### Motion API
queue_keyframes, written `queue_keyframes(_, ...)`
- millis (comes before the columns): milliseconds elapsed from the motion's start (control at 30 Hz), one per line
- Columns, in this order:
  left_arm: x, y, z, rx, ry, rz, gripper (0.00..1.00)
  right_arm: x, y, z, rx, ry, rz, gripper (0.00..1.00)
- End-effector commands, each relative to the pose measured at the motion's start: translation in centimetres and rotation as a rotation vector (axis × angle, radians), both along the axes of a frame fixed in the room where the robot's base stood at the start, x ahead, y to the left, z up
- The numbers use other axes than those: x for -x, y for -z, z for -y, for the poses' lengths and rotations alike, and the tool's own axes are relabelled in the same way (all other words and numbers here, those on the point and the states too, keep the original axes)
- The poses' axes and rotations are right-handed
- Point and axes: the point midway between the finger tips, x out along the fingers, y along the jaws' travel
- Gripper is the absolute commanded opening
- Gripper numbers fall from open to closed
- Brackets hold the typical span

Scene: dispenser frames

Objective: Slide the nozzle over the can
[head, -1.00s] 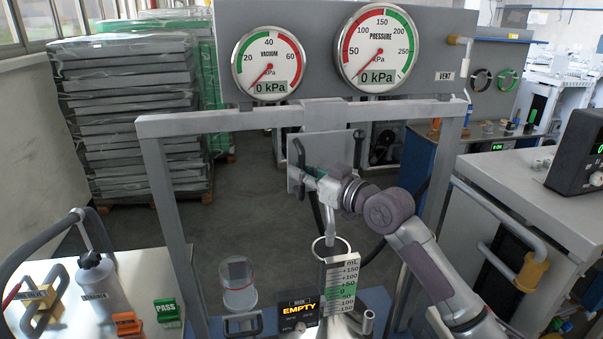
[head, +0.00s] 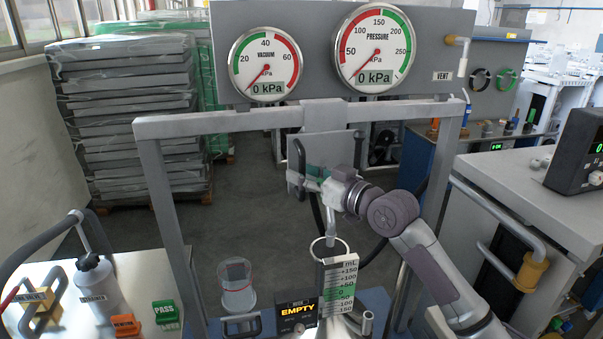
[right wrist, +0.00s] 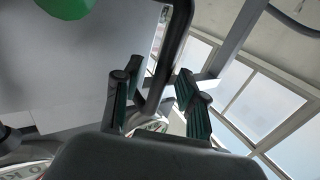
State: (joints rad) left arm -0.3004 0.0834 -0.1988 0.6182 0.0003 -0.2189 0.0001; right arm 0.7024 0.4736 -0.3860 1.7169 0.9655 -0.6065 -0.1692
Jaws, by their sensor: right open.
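A grey carriage plate (head: 333,149) hangs under the crossbeam of the dispenser frame, with a dark bar handle (head: 298,160) on its left side. A clear container with a reddish rim (head: 237,290), perhaps the can, stands low, left of the plate. My right gripper (head: 312,178) is at the handle, in front of the plate. In the right wrist view its green-padded fingers (right wrist: 158,88) are apart, with the dark handle bar (right wrist: 176,55) between or just beyond them; contact cannot be told. My left gripper is out of view.
The frame's crossbeam (head: 240,122) and uprights enclose this space. A mL scale (head: 340,285) and a display reading EMPTY (head: 298,308) stand below. Both gauges read 0 kPa. A side table (head: 140,275) is at left, a grey cabinet (head: 500,200) at right.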

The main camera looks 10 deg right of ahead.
Motion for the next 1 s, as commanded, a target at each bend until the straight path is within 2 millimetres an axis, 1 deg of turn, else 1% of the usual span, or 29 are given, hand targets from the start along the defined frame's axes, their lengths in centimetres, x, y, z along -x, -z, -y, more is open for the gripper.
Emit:
queue_keyframes(300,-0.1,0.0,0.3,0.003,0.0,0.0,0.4,5.2,0.2,3.8,0.006,0.002,-0.001,0.41)
queue_keyframes(400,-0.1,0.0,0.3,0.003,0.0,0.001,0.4,6.8,0.2,4.9,0.005,0.0,-0.002,0.41)
queue_keyframes(500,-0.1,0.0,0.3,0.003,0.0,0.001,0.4,7.9,0.1,5.7,0.002,0.001,-0.002,0.41)
queue_keyframes(700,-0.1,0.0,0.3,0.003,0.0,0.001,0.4,9.0,0.0,6.4,0.001,-0.001,-0.002,0.41)
queue_keyframes(1000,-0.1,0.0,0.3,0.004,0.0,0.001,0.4,9.1,0.0,6.4,0.001,-0.001,-0.001,0.41)
